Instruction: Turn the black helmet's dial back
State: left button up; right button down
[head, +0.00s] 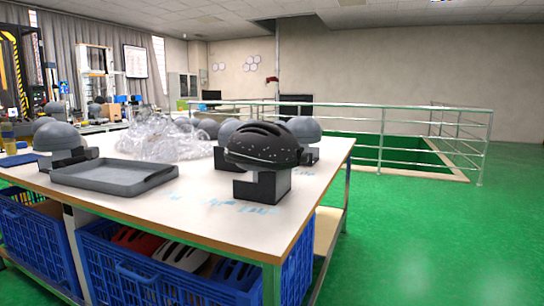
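The black helmet (264,146) sits on a dark block-shaped stand (267,187) near the right part of the white table (213,203). It is a vented helmet with small light specks along its lower side. Its dial cannot be made out from here. Neither of my grippers is in the head view, and nothing is touching the helmet.
An empty grey tray (115,190) lies to the left of the helmet, with crumpled clear plastic (165,140) behind it. Grey domes (58,136) stand on the table. Blue crates (111,268) with helmets sit below. Green floor (430,235) is clear on the right, before a railing (380,142).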

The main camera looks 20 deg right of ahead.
aim_at(305, 156)
jog(key=i+l+u, duration=0.2)
jog(key=l+u, duration=0.2)
jog(key=l, duration=0.6)
jog(key=l+u, duration=0.4)
jog(key=l, duration=0.65)
